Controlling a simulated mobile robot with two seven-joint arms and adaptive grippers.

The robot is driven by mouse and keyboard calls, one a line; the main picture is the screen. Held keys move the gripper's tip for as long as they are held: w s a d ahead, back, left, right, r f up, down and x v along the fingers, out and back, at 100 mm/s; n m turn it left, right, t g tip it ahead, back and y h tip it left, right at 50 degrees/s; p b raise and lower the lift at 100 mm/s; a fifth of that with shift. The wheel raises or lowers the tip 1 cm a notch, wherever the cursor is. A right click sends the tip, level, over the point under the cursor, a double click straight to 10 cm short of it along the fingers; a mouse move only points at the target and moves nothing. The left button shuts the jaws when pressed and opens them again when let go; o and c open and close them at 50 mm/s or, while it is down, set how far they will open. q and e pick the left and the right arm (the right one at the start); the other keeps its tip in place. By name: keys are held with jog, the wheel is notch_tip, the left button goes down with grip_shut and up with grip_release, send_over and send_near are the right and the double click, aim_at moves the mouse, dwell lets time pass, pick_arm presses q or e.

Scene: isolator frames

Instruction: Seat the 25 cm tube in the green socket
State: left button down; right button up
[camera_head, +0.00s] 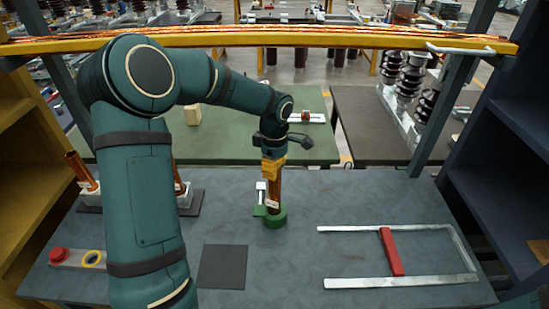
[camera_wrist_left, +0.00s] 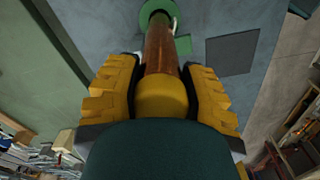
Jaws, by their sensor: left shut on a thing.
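My left gripper (camera_head: 273,163) has yellow fingers and is shut on a copper tube (camera_head: 274,192), held near its upper end. The tube looks about upright. The green socket (camera_head: 275,219) is a round ring on the grey table, directly below the gripper. The tube's lower end meets the ring in the head view; I cannot tell how deep it sits. In the left wrist view the gripper (camera_wrist_left: 163,70) clasps the tube (camera_wrist_left: 160,45), whose far end lies over the green socket (camera_wrist_left: 147,16). My right gripper is not in view.
Another copper tube (camera_head: 79,168) stands tilted in a holder at the left; a further one shows partly behind my arm. A dark square pad (camera_head: 222,267) lies front-centre. A metal frame with a red bar (camera_head: 391,252) lies right. A yellow beam (camera_head: 330,37) crosses the back.

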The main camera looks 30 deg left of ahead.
pick_arm(q)
jog(key=shift+f, duration=0.2)
jog(key=c, duration=0.6)
grip_release()
jog(key=shift+o, duration=0.2)
jog(key=shift+r, duration=0.1)
notch_tip(320, 180, up, 8)
jog(key=shift+f, duration=0.25)
jog(key=shift+s, duration=0.1)
